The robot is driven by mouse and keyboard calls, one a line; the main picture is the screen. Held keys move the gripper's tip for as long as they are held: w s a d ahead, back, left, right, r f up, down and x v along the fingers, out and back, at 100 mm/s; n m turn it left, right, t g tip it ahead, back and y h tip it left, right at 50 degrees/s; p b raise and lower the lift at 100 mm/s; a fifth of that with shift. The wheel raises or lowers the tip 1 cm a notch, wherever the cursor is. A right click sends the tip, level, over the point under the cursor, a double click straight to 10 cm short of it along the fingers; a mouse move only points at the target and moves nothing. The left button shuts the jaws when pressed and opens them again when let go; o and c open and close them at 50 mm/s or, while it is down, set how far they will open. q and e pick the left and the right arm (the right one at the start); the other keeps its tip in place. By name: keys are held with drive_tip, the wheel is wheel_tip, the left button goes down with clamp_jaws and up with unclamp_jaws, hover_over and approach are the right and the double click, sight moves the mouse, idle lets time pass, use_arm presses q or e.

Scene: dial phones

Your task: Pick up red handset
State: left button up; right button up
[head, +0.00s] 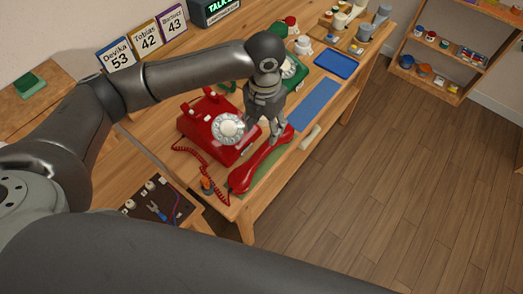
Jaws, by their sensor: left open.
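The red handset (262,158) lies on the wooden table near its front edge, partly over a green mat (268,171). The red dial phone (203,124) stands just left of it with a white dial (229,128), and a coiled red cord (188,152) hangs by its near side. My left gripper (263,138) points down over the handset's upper half, between the phone and the handset. It is open. I cannot tell whether its fingers touch the handset. My right gripper is out of view.
A green phone (291,70) stands behind my left wrist. A blue mat (314,105) and a blue tray (334,64) lie to the right. Name cards (146,39) stand at the back. A tool board (158,200) sits at the near left. Floor is clear at right.

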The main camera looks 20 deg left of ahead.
sight(265, 148)
use_arm(q)
drive_tip(key=shift+s+f+m, duration=0.1)
drive_tip(key=shift+f+m, duration=0.35)
drive_tip(key=shift+m, duration=0.05)
wheel_tip(265, 148, down, 4)
drive_tip(key=shift+d+f+p, duration=0.15)
drive_tip(key=shift+f+p, duration=0.1)
drive_tip(key=shift+p, duration=0.05)
wheel_tip(265, 148, down, 5)
drive_tip(key=shift+r+p, duration=0.1)
drive_tip(key=shift+p, duration=0.55)
drive_tip(key=shift+f, duration=0.35)
drive_tip(key=c, duration=0.3)
clamp_jaws()
